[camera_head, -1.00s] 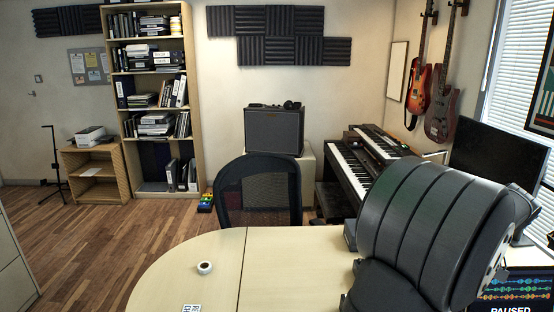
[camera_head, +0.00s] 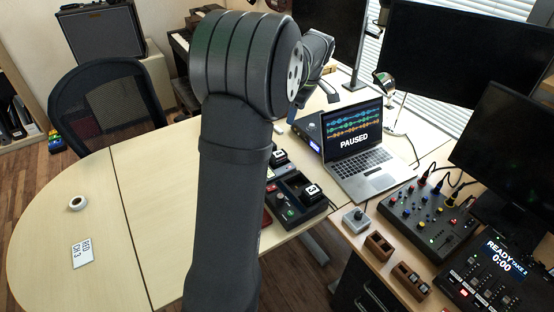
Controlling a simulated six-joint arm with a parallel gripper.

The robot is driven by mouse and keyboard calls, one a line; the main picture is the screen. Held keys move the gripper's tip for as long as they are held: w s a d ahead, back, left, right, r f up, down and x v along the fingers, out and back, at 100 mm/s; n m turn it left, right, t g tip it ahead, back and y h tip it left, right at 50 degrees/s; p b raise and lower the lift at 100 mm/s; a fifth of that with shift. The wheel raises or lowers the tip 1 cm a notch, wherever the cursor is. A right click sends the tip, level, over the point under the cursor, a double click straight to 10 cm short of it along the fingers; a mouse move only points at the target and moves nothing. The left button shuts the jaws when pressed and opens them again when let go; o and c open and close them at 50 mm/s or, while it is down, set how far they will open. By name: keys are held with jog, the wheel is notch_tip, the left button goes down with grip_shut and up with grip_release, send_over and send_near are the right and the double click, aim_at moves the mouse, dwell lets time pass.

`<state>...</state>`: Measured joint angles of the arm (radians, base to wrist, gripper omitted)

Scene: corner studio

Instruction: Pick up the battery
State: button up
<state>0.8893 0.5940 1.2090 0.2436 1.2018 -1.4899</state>
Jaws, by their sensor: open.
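A black charger-like dock (camera_head: 291,205) stands on the pale table, partly behind my arm. A small dark block with a white-marked face (camera_head: 312,191) sits at its right end. A similar dark block (camera_head: 279,158) shows farther back beside my arm. Either may be a battery, but I cannot tell for sure. My arm rises through the middle of the view and bends away at the top. My gripper cannot be made out; the arm's own links block the view past its bend.
A laptop reading PAUSED (camera_head: 358,142), a mixer (camera_head: 427,212), wooden holders (camera_head: 379,246) and a READY panel (camera_head: 492,272) crowd the right. A tape roll (camera_head: 77,203) and a printed card (camera_head: 82,253) lie on the left table. That table is otherwise mostly clear.

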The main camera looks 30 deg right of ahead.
jog(key=w+a+f+n+g, duration=0.1)
jog(key=w+f+n+g, duration=0.2)
jog(key=w+f+n, duration=0.75)
jog(key=shift+n, duration=0.75)
jog(key=f, duration=0.3)
jog(key=s+f, duration=0.1)
jog(key=f, duration=0.5)
jog(key=shift+s+a+f, duration=0.1)
jog(key=shift+s, duration=0.1)
jog(key=f, duration=0.5)
jog(key=shift+s+d+f, duration=0.1)
jog(key=shift+s+d, duration=0.05)
jog(key=shift+d, duration=0.1)
grip_shut()
